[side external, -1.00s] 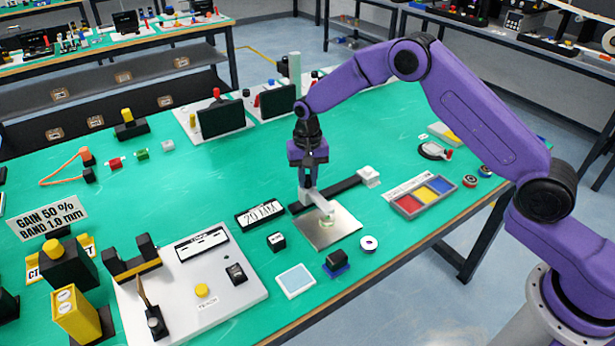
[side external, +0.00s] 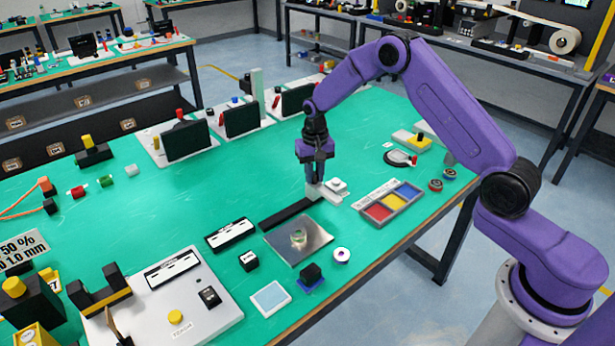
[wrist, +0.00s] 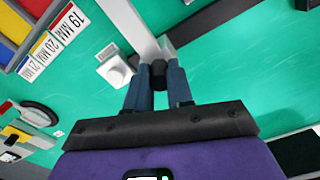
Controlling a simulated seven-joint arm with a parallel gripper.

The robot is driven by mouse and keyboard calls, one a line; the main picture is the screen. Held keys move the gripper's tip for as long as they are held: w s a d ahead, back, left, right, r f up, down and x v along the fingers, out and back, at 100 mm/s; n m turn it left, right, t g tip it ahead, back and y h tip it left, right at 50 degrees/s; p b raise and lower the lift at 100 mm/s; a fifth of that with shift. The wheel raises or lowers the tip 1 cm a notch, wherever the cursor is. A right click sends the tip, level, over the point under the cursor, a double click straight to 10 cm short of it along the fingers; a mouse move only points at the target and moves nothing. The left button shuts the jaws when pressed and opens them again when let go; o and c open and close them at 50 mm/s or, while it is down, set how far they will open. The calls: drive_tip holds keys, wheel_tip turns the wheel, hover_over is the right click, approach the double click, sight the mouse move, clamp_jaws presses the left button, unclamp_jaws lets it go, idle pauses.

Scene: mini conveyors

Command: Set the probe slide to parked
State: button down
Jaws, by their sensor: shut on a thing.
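The probe slide's black rail (side external: 288,215) lies on the green bench. Its pale grey carriage and probe arm (side external: 324,194) are at the rail's far right end, next to a white block (side external: 337,184). My gripper (side external: 315,194) points down at the carriage. In the wrist view its blue-grey fingers (wrist: 159,88) are shut on the slide's black knob (wrist: 159,70), with the pale arm (wrist: 132,25) running ahead of it and the white block (wrist: 115,71) to the left. The metal plate (side external: 318,236) with a small round disc (side external: 298,237) is clear of the probe.
A tray with red, yellow and blue compartments (side external: 366,214) stands to the right of the slide. The bench behind the rail is open.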

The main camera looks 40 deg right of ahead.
drive_tip(key=shift+d, duration=0.45)
drive_tip(key=c, duration=1)
unclamp_jaws()
drive_tip(key=shift+a, duration=0.1)
drive_tip(key=shift+a+r, duration=0.1)
drive_tip(key=shift+r, duration=0.3)
wheel_tip(320, 180, up, 17)
drive_tip(key=shift+f, duration=0.15)
